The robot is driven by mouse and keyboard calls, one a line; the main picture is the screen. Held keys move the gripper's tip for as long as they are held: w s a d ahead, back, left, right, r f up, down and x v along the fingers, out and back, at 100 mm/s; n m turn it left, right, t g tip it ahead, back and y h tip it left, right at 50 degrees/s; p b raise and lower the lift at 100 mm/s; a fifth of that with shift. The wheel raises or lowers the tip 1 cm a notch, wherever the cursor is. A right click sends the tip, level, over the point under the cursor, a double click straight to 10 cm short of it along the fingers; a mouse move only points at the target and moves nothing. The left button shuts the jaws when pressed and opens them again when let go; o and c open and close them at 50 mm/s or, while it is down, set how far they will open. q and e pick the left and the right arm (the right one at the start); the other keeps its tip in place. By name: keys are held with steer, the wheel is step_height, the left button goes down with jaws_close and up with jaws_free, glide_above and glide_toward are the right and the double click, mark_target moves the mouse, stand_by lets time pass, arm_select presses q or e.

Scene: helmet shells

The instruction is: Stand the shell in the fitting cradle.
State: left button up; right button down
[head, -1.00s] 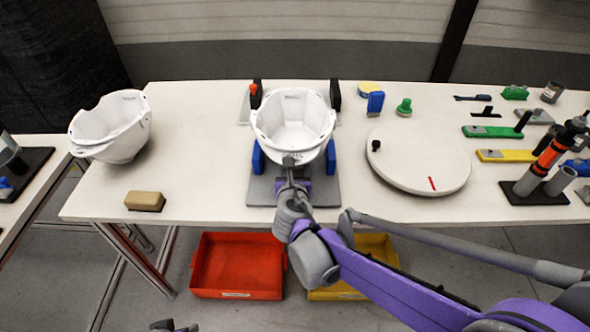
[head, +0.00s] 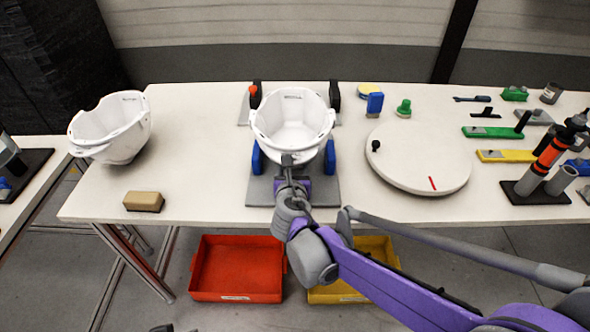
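A white helmet shell (head: 292,120) sits open side up over the grey fitting cradle (head: 262,192), between its blue side pads (head: 257,158). My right gripper (head: 288,162) is at the shell's near rim, its narrow fingers together there and apparently shut on it. The arm hides part of the cradle's front, and the shell hides its middle, so I cannot tell whether the shell bears fully on it. A second white shell (head: 112,132) sits tilted at the table's left edge. Only a small dark bit of what seems my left gripper (head: 162,328) shows at the bottom edge.
A round white turntable (head: 418,160) lies right of the cradle. A tan block (head: 144,201) lies at the front left. Several tools and a dark stand (head: 537,192) crowd the right. Red (head: 238,268) and yellow (head: 345,293) bins are below. The table between the shells is clear.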

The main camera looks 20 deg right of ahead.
jaws_free()
steer(key=f, duration=0.1)
steer(key=s+f, duration=0.2)
steer(key=f, duration=0.1)
steer(key=shift+a, duration=0.15)
steer(key=shift+s+a+r, duration=0.1)
steer(key=shift+s+r, duration=0.15)
steer(key=shift+r, duration=0.1)
arm_select(q)
steer(key=r+p, duration=0.1)
steer(key=w+r+p, duration=0.1)
steer(key=r+p, duration=0.1)
steer(key=shift+w+r+p, duration=0.1)
steer(key=shift+w+p, duration=0.15)
steer(key=shift+p, duration=0.15)
arm_select(e)
steer(key=s+a+r, duration=0.2)
steer(key=s+r, duration=0.5)
steer(key=shift+s+a, duration=0.15)
steer(key=shift+a, duration=0.05)
